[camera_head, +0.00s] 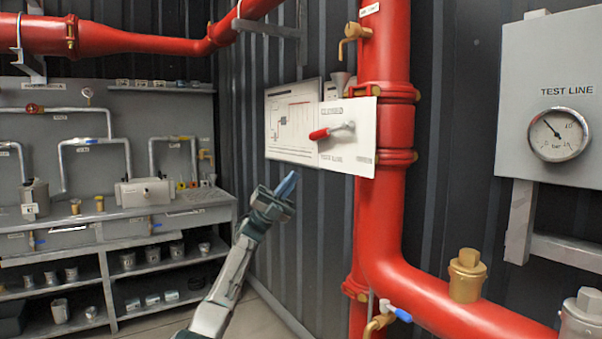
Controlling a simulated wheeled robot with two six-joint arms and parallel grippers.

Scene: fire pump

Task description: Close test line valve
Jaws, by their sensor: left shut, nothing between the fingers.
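The test line valve has a red-gripped lever (320,133) on a white plate (362,152) fixed in front of the thick red pipe. The lever points left, nearly level and tilted slightly down toward its red end. The plate has "CLOSED" at its top and more lettering below that is hard to read. My left gripper (287,185) is shut and empty, with blue fingertips pointing up and right. It is below and left of the lever, apart from it. My right gripper is not in view.
A grey box with a "TEST LINE" gauge (558,134) stands at the right. A small blue-handled valve (396,312) sits low on the red pipe (398,225). A cluttered workbench (105,212) fills the left. A diagram board (291,121) hangs behind the plate.

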